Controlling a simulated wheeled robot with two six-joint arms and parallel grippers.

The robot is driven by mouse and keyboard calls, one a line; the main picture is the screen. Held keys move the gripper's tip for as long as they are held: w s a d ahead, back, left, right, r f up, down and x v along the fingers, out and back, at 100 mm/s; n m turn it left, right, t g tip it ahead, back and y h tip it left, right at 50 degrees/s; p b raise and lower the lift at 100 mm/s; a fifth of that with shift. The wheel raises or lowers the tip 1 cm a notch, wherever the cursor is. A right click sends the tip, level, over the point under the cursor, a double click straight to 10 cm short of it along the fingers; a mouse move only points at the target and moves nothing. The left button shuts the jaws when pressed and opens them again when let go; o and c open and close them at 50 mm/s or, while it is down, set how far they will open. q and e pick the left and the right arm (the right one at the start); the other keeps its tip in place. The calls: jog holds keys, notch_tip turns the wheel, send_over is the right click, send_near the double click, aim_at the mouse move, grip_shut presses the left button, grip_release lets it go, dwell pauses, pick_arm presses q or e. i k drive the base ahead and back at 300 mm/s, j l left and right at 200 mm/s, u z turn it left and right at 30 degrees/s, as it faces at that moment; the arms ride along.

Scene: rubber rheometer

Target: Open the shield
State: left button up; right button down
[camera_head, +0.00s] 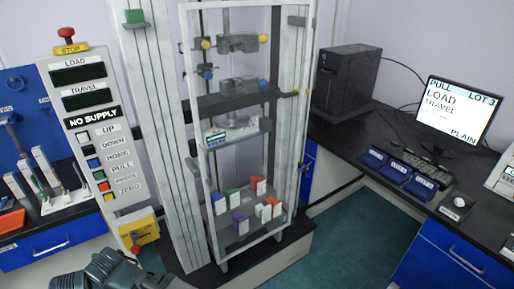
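The shield (189,100) is a tall, clear panel in a pale frame on the testing machine in the middle of the head view. It stands upright across the machine's front and looks shut. Through it I see clamps with yellow and blue knobs, dark crossbars and small coloured boxes on the bottom shelf. A dark grey part of my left arm, with what seems to be its gripper (112,268), shows at the bottom left, low and apart from the shield. Its fingers cannot be made out. My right gripper is out of view.
A control panel (88,130) with buttons and a red stop knob stands left of the machine. A yellow box (140,230) sits low beside it. A black bench (375,140) with a monitor (458,115) and blue trays is on the right. Green floor between is clear.

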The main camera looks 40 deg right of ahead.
aim_at(182, 8)
jog(key=z, duration=1.5)
